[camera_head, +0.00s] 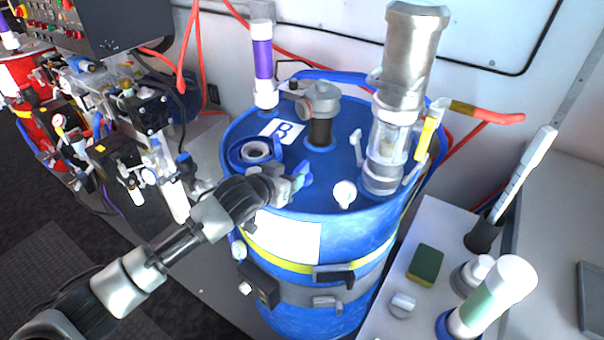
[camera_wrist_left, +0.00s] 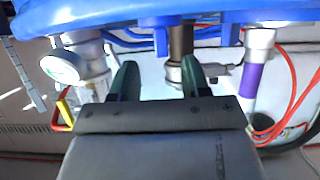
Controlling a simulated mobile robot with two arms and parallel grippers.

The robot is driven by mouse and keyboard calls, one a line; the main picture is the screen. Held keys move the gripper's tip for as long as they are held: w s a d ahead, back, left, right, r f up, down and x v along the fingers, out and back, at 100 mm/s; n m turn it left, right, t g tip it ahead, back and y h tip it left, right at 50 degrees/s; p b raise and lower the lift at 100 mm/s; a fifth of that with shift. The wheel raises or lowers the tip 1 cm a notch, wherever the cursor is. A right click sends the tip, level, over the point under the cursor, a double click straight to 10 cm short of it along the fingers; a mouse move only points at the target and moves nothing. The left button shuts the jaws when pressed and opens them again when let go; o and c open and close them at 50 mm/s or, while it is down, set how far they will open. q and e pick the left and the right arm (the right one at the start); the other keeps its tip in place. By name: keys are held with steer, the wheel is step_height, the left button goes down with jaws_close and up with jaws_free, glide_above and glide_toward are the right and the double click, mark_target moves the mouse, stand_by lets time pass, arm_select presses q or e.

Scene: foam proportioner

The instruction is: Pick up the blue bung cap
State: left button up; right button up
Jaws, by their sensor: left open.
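A round blue piece with a pale, dark-centred middle (camera_head: 246,155) sits on the left of the blue drum's top (camera_head: 335,165). It looks like the blue bung cap, but I cannot tell whether it is a loose cap or a ring around an opening. My left gripper (camera_head: 291,160) is open and empty over the drum top, just right of this piece and apart from it. In the left wrist view, its two dark fingers (camera_wrist_left: 159,80) are spread, with the drum top upside down above them. No cap shows between them there. My right gripper is not in view.
A metal fitting (camera_head: 320,105), a tall clear-and-metal cylinder (camera_head: 392,135), a purple-banded tube (camera_head: 263,62) and a white gauge (camera_head: 344,193) stand on the drum. A bench with a green sponge (camera_head: 425,265) is at right. Pipework (camera_head: 150,150) crowds the left.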

mark_target(296, 171)
arm_select(q)
steer(key=shift+p+x, duration=0.55)
steer(key=shift+x, duration=2)
steer(key=shift+w+r, duration=0.1)
steer(key=shift+a, duration=0.1)
steer(key=shift+c, duration=0.3)
jaws_close()
